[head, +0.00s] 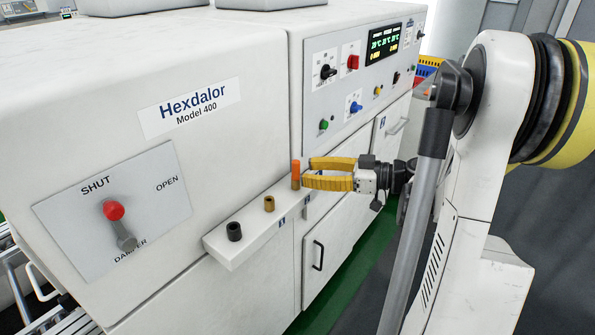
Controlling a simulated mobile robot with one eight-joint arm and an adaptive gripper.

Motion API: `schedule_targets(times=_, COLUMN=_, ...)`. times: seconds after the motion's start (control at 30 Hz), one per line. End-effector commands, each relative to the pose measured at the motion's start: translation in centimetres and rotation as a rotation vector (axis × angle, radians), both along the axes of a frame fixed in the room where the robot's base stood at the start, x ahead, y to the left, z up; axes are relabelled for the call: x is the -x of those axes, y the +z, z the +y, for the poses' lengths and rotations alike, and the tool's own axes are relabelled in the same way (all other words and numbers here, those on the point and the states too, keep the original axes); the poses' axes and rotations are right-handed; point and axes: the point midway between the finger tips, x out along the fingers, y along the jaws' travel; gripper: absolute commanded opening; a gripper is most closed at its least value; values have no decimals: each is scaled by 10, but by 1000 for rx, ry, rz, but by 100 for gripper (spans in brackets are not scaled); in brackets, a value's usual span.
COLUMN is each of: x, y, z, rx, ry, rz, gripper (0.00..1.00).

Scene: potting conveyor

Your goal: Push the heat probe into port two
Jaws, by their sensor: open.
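An orange upright stick, which looks like the heat probe (296,175), stands at the far right end of a white ledge on the machine front. My gripper (304,173) has yellow fingers and reaches in from the right, level with the orange stick. The fingers are open, with their tips at the stick; I cannot tell whether they touch it. A brass-coloured fitting (269,203) and a black round fitting (234,231) stand on the same ledge, to the left. A small blue label sits on the ledge's front, too small to read, so I cannot tell which is port two.
The white ledge (226,255) juts out from the Hexdalor machine (220,170). A damper panel (80,220) with a red-knobbed lever is at left. A control panel (340,95) with knobs and a lit display is above my gripper. Cabinet doors with handles are below.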

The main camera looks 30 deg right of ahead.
Motion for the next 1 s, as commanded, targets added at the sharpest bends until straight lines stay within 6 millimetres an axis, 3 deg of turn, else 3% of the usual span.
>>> schedule_targets(times=0.2, x=37, y=8, z=-32, rx=0, ry=-4, rz=0, gripper=42)
schedule_targets(times=0.4, x=55, y=11, z=-47, rx=0, ry=-1, rz=0, gripper=42)
schedule_targets(times=1.0, x=58, y=12, z=-49, rx=0, ry=0, rz=0, gripper=42)
